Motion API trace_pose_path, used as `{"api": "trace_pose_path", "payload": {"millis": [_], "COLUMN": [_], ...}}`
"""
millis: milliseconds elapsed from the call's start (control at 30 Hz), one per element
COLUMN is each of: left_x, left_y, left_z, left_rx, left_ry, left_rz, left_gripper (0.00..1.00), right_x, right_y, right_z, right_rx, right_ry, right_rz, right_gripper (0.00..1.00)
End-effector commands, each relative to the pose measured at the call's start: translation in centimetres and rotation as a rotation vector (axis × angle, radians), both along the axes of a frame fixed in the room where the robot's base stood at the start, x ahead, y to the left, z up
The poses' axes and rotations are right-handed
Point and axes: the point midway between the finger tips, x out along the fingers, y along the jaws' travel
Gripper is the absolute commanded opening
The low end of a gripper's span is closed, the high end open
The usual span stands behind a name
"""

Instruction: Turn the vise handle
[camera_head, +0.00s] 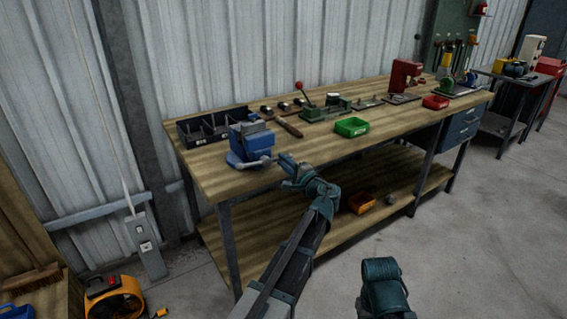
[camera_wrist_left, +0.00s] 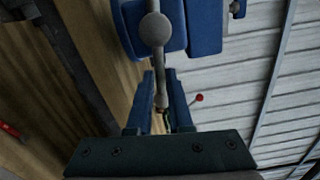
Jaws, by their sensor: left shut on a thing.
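The blue vise (camera_head: 250,143) is mounted at the left front corner of the wooden workbench (camera_head: 225,180). In the left wrist view its blue body (camera_wrist_left: 205,25) fills the top, with a round grey knob (camera_wrist_left: 155,28) in front. The grey vise handle (camera_wrist_left: 161,78) runs down from the knob between my left fingers. My left gripper (camera_head: 284,162) is just in front of the vise; in the wrist view its fingers (camera_wrist_left: 161,92) are shut on the handle rod. Part of my right arm shows at the lower right of the head view; its gripper cannot be made out.
A black divided bin (camera_head: 205,128) stands behind the vise. The floor to the right is clear.

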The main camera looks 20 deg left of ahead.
Motion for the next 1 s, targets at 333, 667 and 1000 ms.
{"api": "trace_pose_path", "payload": {"millis": [333, 667, 1000], "left_x": [-0.4, -0.7, -0.7], "left_y": [0.1, 0.2, 0.2], "left_z": [-1.6, -2.2, -2.3], "left_rx": [0.149, 0.226, 0.243], "left_ry": [0.202, 0.302, 0.324], "left_rz": [-0.002, -0.003, -0.004], "left_gripper": [0.0, 0.0, 0.0], "right_x": [0.0, 0.0, 0.0], "right_y": [0.0, 0.0, 0.0], "right_z": [-1.5, -2.1, -2.2], "right_rx": [0.0, 0.0, 0.0], "right_ry": [0.0, 0.0, 0.0], "right_rz": [0.0, 0.0, 0.0], "right_gripper": [0.5, 0.5, 0.5]}}
